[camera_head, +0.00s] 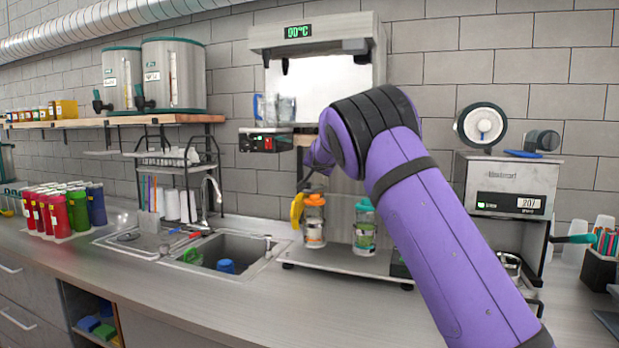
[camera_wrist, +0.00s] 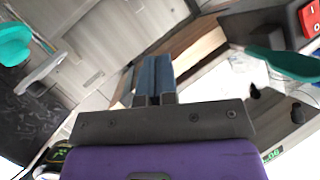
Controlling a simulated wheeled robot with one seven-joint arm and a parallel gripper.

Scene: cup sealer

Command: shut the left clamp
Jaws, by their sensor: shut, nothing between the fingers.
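The machine with the 90°C display (camera_head: 298,31) stands against the wall, with a red switch (camera_head: 268,144) on its left side. My gripper (camera_wrist: 154,78) is shut and empty in the wrist view, its dark fingertips close to a wooden-brown edge. My purple arm hides most of the gripper in the head view. In the wrist view, a teal handle-like piece (camera_wrist: 284,65) lies right of the fingers, below the red switch (camera_wrist: 311,17). Another teal piece (camera_wrist: 14,42) is at far left. I cannot tell which part is the left clamp or its state.
Two clear containers, one with an orange lid (camera_head: 314,222) and one with a teal lid (camera_head: 364,228), stand on the tray under the machine. A sink (camera_head: 235,250) lies to the left. A steel box with a 207 display (camera_head: 512,185) stands at right.

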